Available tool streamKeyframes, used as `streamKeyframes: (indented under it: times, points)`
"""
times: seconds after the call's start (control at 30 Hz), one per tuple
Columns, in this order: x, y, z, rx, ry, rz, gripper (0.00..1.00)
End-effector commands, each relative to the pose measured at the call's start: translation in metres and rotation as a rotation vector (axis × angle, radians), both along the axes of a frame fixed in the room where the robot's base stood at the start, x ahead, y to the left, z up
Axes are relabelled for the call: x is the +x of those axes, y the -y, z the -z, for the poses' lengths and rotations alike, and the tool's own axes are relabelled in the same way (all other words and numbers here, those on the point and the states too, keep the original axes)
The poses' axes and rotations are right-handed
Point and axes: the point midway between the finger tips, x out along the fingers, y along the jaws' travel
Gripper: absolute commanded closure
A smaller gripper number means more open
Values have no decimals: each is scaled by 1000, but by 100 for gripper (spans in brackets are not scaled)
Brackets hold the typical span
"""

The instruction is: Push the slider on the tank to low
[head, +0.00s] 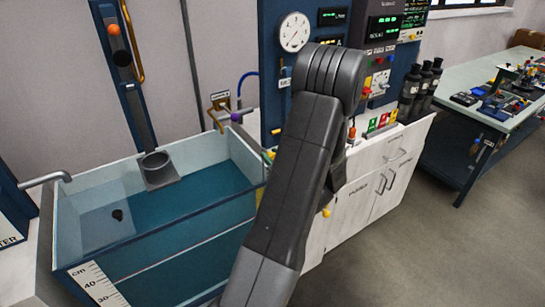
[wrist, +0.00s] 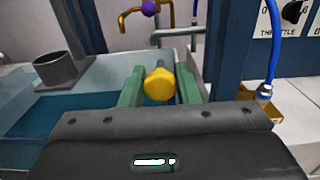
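The water tank (head: 62,235) stands at the left in the head view, with blue water inside and a centimetre scale on its front. In the wrist view a yellow knob (wrist: 158,86) on a grey shaft shows between the green fingers of my gripper (wrist: 160,72). I take the knob to be the slider, but no low mark is readable. The fingers stand apart, one on each side of the knob. I cannot tell whether they touch it. In the head view my dark arm hides most of the gripper and the tank's right end.
A blue column with an orange knob (head: 114,29) rises behind the tank. A grey cup (wrist: 62,70) sits at the tank's back. A purple-handled tap (head: 236,117) is behind the tank. An instrument panel (head: 330,20) and white cabinet (head: 350,205) stand right of it. The floor at right is clear.

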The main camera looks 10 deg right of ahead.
Motion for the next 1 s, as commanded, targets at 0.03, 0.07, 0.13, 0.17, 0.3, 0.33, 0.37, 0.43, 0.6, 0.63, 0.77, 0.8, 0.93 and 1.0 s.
streamKeyframes:
  times: [0.03,0.07,0.13,0.17,0.3,0.33,0.37,0.43,0.6,0.63,0.77,0.8,0.93,1.0]
  points:
    - [0,0,0,0,0,0,100]
    - [0,0,0,0,0,0,100]
    - [0,0,0,0,0,0,100]
    - [0,0,0,0,0,0,100]
    - [0,0,5,0,0,0,100]
    - [0,0,8,0,0,0,100]
    - [0,0,10,0,0,0,100]
    - [0,0,18,0,0,0,100]
    - [0,0,39,0,0,0,100]
    - [0,0,43,0,0,0,100]
    - [0,0,59,1,-1,0,100]
    - [0,0,64,1,-1,0,100]
    - [0,0,81,1,-1,0,100]
    - [0,0,90,1,-1,0,100]
